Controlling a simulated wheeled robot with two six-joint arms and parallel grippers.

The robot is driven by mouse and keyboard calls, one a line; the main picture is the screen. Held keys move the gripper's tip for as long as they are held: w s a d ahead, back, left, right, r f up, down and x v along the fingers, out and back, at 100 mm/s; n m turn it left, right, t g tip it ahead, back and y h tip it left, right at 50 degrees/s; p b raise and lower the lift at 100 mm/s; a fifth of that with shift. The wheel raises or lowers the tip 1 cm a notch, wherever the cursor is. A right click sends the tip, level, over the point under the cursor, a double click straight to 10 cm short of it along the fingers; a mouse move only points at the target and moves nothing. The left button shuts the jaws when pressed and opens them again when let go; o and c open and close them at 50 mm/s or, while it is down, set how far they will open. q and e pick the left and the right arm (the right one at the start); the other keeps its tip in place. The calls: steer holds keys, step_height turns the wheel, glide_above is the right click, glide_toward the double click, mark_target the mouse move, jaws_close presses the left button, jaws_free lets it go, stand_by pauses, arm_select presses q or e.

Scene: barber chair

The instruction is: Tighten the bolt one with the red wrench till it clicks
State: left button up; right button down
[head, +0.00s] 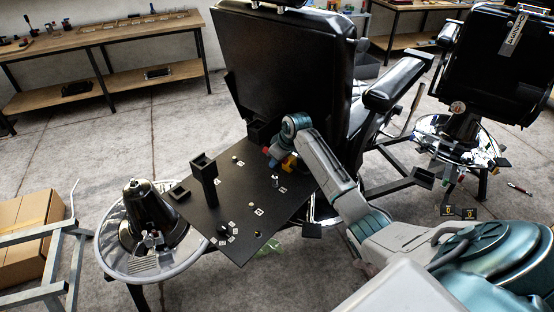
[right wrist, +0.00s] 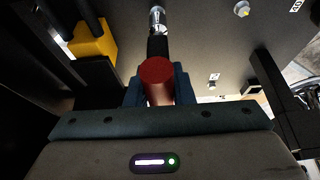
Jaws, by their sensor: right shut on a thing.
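My right gripper (head: 279,161) comes in from the right in the head view and is low over the far right part of the black panel (head: 222,219). In the right wrist view its fingers (right wrist: 157,90) are shut around the red handle of the wrench (right wrist: 157,72). A black neck and a shiny metal head point away from the gripper. Several small bolts with white labels are on the panel, one (right wrist: 241,9) at the wrist view's top right. The label numbers are too small to read, so I cannot tell which is bolt one. My left gripper is not in view.
A yellow block (right wrist: 92,40) is close to the left of the gripper. The black chair back (head: 285,65) rises behind the panel. An upright black post (head: 206,182) stands on the panel.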

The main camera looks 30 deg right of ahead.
steer(key=shift+f, duration=0.65)
stand_by(0.4)
steer(key=shift+a+m+h, duration=0.1)
steer(key=shift+m+h, duration=0.2)
steer(key=shift+m, duration=0.4)
steer(key=m+h, duration=0.1)
steer(key=m, duration=0.2)
steer(key=shift+a, duration=0.1)
steer(key=shift+m, duration=0.3)
steer(key=shift+a+m+h, duration=0.1)
steer(key=shift+m+h, duration=0.5)
steer(key=shift+m, duration=0.4)
steer(key=shift+m+h, duration=0.4)
steer(key=shift+m, duration=0.8)
